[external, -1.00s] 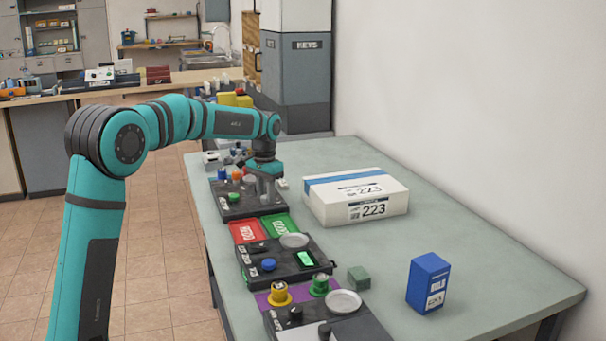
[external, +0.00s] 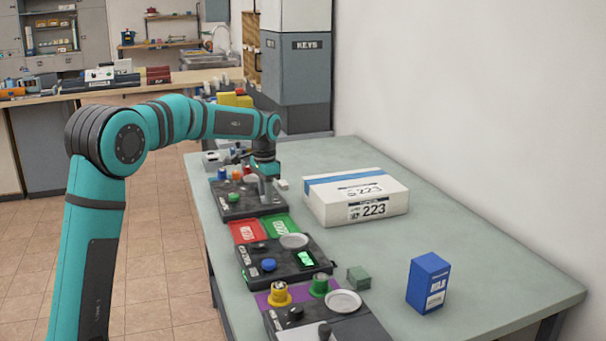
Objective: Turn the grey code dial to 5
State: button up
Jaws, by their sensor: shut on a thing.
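My gripper (external: 265,190) points straight down over the right part of the farthest black control panel (external: 230,205) on the table. It is shut on the grey code dial there. The fingers cover most of the dial, and its digits and pointer are too small and hidden to read.
Red (external: 247,232) and green (external: 280,228) trays and a second black panel (external: 275,270) are nearer. A blue box (external: 428,283) stands at the right front.

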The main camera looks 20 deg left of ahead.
jog(key=o, duration=1)
jog(key=shift+r, duration=0.1)
notch_tip(320, 180, up, 17)
jog(key=shift+r, duration=0.15)
